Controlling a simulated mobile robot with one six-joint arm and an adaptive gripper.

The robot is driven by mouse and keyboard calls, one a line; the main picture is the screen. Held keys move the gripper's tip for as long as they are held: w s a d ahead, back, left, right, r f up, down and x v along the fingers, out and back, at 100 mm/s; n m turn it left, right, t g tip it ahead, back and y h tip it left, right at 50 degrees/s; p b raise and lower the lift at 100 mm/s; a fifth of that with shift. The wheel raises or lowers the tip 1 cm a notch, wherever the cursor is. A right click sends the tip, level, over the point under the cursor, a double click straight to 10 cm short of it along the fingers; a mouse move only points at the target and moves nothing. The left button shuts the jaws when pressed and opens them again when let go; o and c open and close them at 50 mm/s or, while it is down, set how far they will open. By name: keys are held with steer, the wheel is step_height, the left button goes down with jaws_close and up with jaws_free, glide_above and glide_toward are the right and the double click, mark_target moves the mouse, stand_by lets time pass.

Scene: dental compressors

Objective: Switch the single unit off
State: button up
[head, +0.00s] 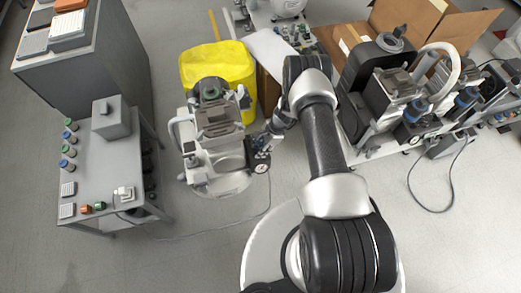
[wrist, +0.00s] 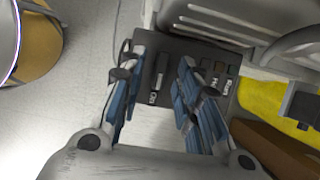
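The single compressor unit (head: 218,128) stands on the floor left of my arm in the head view, with a dark panel with round gauges (head: 261,160) on its right side. In the wrist view the dark control panel (wrist: 172,50) lies just beyond my fingers, with small switches and white lettering partly readable. My gripper (wrist: 162,92) is open, its blue-padded fingers apart on either side of the panel's middle, with nothing held between them. In the head view my gripper (head: 268,132) is beside the unit's right side, small and partly hidden. The switch position is too small to tell.
A yellow bin (head: 232,72) stands behind the unit. A grey bench (head: 100,165) with small containers is at the left. Larger compressors (head: 395,95) and an open cardboard box (head: 425,22) are at the right. A cable (head: 255,215) lies on the floor in front.

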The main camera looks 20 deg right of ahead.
steer(key=shift+f, duration=0.1)
steer(key=shift+c, duration=0.2)
jaws_close()
